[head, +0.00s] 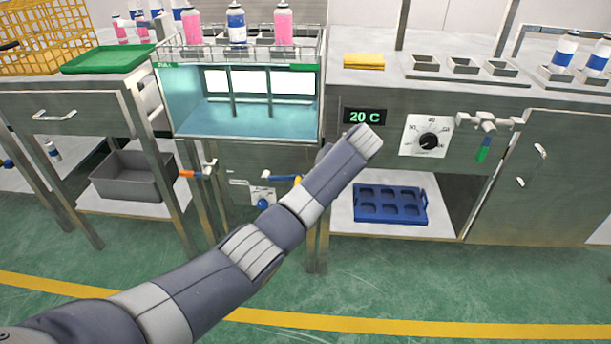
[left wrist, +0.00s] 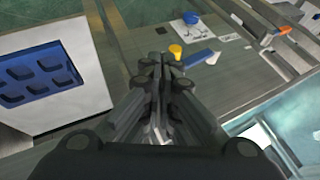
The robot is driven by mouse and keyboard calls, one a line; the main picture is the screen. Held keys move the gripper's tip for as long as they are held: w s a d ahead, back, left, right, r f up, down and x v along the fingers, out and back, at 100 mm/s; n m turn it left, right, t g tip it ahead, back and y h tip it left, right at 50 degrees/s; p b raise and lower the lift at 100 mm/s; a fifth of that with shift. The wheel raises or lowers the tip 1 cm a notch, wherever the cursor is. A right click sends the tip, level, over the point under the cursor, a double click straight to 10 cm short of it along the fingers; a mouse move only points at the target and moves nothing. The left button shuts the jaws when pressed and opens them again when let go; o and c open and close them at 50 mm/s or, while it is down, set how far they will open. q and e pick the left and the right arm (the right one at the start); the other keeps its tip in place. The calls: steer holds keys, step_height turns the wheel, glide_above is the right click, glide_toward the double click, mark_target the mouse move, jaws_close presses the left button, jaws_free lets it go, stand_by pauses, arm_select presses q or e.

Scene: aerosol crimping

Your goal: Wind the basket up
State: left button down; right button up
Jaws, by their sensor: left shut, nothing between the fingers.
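The wire basket (head: 303,52) sits at the top of the glass-fronted water tank (head: 247,105), with pink and blue-white cans standing in it. Under the tank is a blue lever (head: 274,177) with a yellow end (head: 297,180), partly hidden by my left arm. In the left wrist view the yellow end (left wrist: 175,51) and blue lever (left wrist: 198,59) lie just beyond my left gripper (left wrist: 164,68). The gripper is shut and empty, apart from the lever as far as I can tell. In the head view the arm hides its fingers. My right gripper is out of view.
An orange-ended handle (head: 188,174) is at the tank's left leg. A white plate with a blue knob (head: 263,203) is below the lever. A blue tray (head: 390,204) lies on the lower shelf, right. A "20 C" display (head: 364,116) and dial (head: 428,140) are on the right.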

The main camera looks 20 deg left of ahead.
arm_select(q)
steer(key=s+a+r+t+h+p, duration=0.2)
steer(key=s+r+t+p, duration=0.25)
steer(key=s+t, duration=0.45)
steer(key=t+b, duration=0.1)
steer(key=b, duration=0.2)
glide_above(298, 177)
steer(key=s+d, duration=0.2)
steer(key=s, duration=0.2)
step_height(298, 177, down, 2)
steer(key=f, duration=0.1)
step_height(298, 177, down, 3)
steer(key=shift+w+a+r+b, duration=0.1)
steer(key=shift+w+b, duration=0.05)
steer(key=shift+b, duration=0.35)
steer(key=shift+f, duration=0.3)
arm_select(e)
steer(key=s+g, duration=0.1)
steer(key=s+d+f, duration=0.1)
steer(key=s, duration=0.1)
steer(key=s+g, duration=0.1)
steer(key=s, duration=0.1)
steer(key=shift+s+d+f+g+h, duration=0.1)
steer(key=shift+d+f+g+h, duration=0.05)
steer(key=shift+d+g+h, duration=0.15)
